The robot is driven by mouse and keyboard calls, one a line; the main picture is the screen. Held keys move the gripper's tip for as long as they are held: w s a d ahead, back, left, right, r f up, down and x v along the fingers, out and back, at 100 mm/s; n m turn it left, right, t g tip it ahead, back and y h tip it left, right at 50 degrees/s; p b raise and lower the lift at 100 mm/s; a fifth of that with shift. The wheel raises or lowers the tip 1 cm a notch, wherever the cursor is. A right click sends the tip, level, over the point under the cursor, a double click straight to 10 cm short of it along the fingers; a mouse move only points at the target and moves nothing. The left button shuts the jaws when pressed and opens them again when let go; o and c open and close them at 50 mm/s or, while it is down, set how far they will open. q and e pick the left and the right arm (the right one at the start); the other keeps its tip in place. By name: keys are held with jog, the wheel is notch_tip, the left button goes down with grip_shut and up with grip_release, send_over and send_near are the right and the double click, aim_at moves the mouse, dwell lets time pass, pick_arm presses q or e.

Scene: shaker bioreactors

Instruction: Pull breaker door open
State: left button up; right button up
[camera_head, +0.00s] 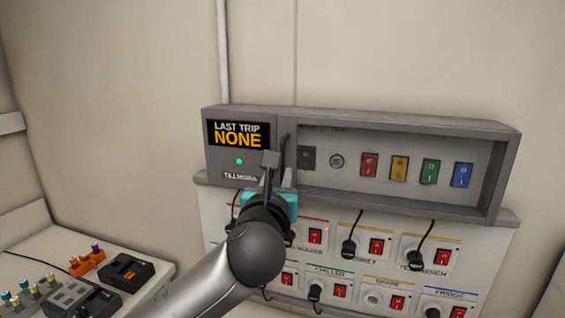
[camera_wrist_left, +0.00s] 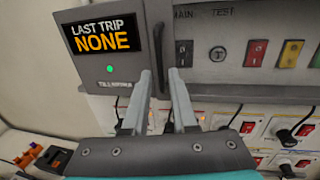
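The grey breaker box (camera_head: 400,116) is mounted on the wall. Its right part is a recess with several coloured switches, framed in grey; I cannot tell whether a clear pane covers it. A dark vertical handle (camera_head: 285,152) stands at the left edge of this part, and it also shows in the left wrist view (camera_wrist_left: 171,45). My left gripper (camera_head: 270,160) is in front of the box, near the handle. In the left wrist view its two fingers (camera_wrist_left: 161,76) are apart, with the handle's lower part at the gap; contact cannot be told. My right gripper is out of view.
A display (camera_head: 239,135) reading "LAST TRIP NONE" is left of the handle. Below the box is a socket panel (camera_head: 330,220) with red switches and plugged black cables. A bench with a black device (camera_head: 126,272) and small coloured items is at lower left.

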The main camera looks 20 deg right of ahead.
pick_arm(q)
jog(key=shift+x, duration=3.05)
grip_shut()
